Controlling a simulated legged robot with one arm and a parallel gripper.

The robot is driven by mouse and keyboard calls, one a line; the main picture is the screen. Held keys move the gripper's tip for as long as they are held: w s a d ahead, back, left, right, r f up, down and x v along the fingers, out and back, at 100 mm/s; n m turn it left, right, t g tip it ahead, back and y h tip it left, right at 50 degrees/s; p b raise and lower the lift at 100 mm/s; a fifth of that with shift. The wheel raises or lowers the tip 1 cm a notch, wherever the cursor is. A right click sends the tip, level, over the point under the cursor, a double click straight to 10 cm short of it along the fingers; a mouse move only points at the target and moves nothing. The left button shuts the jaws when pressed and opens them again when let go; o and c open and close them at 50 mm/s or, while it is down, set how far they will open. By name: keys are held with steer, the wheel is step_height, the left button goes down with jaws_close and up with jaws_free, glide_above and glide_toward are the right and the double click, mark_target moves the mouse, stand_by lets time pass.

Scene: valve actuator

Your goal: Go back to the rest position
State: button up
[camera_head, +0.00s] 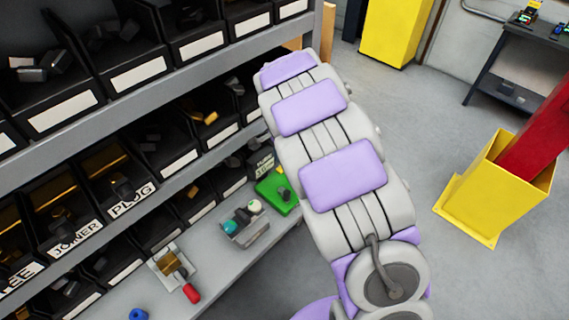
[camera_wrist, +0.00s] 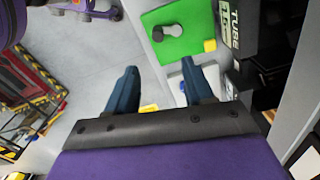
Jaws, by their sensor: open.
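My gripper (camera_wrist: 154,88) shows in the wrist view with its two dark blue fingers apart and nothing between them. Beyond the fingertips is the lower shelf's edge, with a green tray (camera_wrist: 178,32) holding a grey part (camera_wrist: 170,32). In the head view my arm, white with purple pads, stretches away from the bottom right toward the top middle, along the front of the shelving. The gripper itself is hidden behind the arm there. The green tray (camera_head: 277,194) lies on the lower shelf just left of the arm.
The shelving (camera_head: 120,105) with rows of black bins fills the left. A grey container (camera_head: 245,232) and a red-handled tool (camera_head: 190,291) sit on its lower shelf. A yellow post base (camera_head: 497,190) stands at the right. Grey floor between arm and post is clear.

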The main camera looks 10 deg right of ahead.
stand_by(0.4)
steer(key=s+d+r+n+b, duration=0.25)
steer(key=s+r, duration=0.35)
steer(key=s, duration=0.3)
steer(key=s+d+r+n+g+b, duration=0.1)
steer(key=s+n+b, duration=0.2)
steer(key=s+n, duration=0.7)
steer(key=s, duration=1.8)
steer(key=shift+s+g, duration=0.35)
steer(key=shift+g, duration=0.05)
